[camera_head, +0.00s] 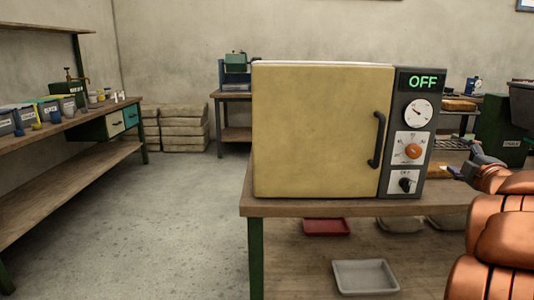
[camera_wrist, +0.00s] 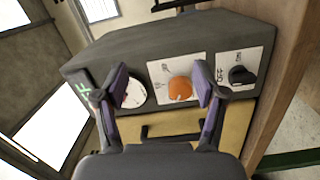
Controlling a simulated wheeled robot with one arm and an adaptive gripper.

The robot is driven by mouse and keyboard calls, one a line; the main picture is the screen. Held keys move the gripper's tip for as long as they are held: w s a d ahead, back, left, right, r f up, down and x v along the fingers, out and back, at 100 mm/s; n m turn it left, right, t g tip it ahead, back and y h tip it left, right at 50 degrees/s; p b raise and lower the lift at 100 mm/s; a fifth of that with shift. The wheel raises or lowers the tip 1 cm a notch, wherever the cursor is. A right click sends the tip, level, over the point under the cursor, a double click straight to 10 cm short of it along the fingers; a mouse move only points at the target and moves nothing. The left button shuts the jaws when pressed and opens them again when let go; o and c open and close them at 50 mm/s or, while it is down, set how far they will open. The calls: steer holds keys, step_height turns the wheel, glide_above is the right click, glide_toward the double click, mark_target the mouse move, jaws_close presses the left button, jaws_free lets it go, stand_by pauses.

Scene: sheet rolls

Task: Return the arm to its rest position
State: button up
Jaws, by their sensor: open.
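My gripper (camera_wrist: 162,92) is open in the wrist view, its two fingers apart with nothing held between them. It faces the control panel of the oven, and the orange knob (camera_wrist: 180,89) shows between the fingertips. I cannot tell the exact gap to the panel. In the head view my gripper (camera_head: 468,171) is at the right edge, to the right of the oven (camera_head: 320,130). My orange arm comes in from the lower right. The oven door is shut and its display (camera_head: 421,82) reads OFF.
The oven stands on a wooden table (camera_head: 300,206). A grey tray (camera_head: 365,277) and a red tray (camera_head: 326,227) lie on the shelf below. A long bench (camera_head: 60,135) with bins runs along the left. The floor (camera_head: 170,220) between is clear.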

steer(key=s+a+r+m+g+h+p, duration=0.3)
steer(key=s+r+m+g+h+p, duration=0.25)
steer(key=m+p, duration=0.45)
steer(key=s+a+f+m+g+y+p, duration=0.2)
steer(key=s+a+g+y+p, duration=0.2)
steer(key=s+a, duration=1.2)
steer(key=s+a+f+m+g+y+p, duration=0.1)
steer(key=s+a+f+g+y+p, duration=0.2)
steer(key=s+a+g+p, duration=0.7)
steer(key=s+a+y+p, duration=0.2)
steer(key=s+a, duration=0.4)
steer(key=s, duration=0.2)
steer(key=shift+a+m, duration=0.25)
steer(key=shift+m, duration=0.15)
